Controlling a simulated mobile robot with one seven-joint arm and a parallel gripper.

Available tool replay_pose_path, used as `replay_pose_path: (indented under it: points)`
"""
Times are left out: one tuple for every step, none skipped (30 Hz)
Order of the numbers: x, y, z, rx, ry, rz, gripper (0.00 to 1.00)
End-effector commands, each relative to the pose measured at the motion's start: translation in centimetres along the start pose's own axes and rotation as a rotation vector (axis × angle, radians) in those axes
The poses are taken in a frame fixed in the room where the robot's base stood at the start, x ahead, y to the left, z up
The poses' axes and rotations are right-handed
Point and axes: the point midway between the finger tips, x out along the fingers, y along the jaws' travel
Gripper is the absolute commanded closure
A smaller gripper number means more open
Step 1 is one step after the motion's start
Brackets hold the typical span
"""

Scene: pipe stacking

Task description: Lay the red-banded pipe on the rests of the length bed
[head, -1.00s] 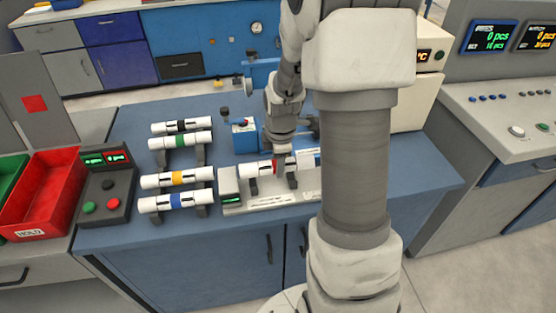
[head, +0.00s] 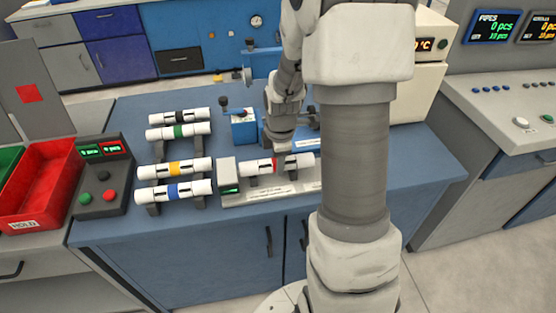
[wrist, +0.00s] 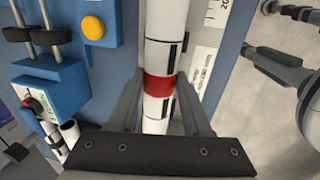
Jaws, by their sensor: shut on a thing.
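The red-banded pipe (head: 257,168) is white and lies lengthwise over the length bed (head: 262,195) in the head view. In the wrist view the pipe (wrist: 165,30) runs up the picture, with its red band (wrist: 158,86) between the fingers. My gripper (wrist: 158,92) is shut on it at the band. In the head view my gripper (head: 280,154) comes down on the pipe from above. The pipe sits low over the bed, but I cannot tell whether it touches the rests, which are largely hidden. My arm hides the bed's right end.
Left of the bed, a rack holds pipes with black (head: 180,116), green (head: 178,132), yellow (head: 174,169) and blue (head: 173,190) bands. A blue device (head: 243,128) stands behind. A button box (head: 103,175) and red bin (head: 40,185) are at the left.

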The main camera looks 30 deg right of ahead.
Motion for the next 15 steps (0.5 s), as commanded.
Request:
replay_pose_path:
  points:
    - [0.05,0.0,0.0,0.0,0.0,0.0,1.0]
    - [0.08,0.0,0.0,0.0,0.0,0.001,1.0]
    - [0.14,-0.01,0.0,0.0,0.0,0.0,1.0]
    - [0.18,-0.02,0.0,0.0,0.0,0.0,1.0]
    - [0.23,-0.03,0.0,0.0,0.0,0.0,1.0]
    - [0.3,-0.05,0.0,0.0,0.0,0.0,1.0]
    - [0.35,-0.06,0.0,0.0,0.0,0.0,1.0]
    - [0.4,-0.07,0.0,0.0,0.0,0.0,1.0]
    - [0.46,-0.08,0.0,0.0,0.0,0.0,1.0]
    - [0.5,-0.09,0.0,0.0,0.0,0.0,1.0]
    - [0.55,-0.09,0.0,0.0,0.0,0.0,1.0]
    - [0.6,-0.11,0.0,0.0,0.0,0.0,1.0]
    - [0.65,-0.12,0.0,0.0,0.0,0.0,1.0]
    - [0.69,-0.13,0.0,0.0,0.0,0.0,1.0]
    - [0.75,-0.14,0.0,0.0,0.0,0.0,1.0]
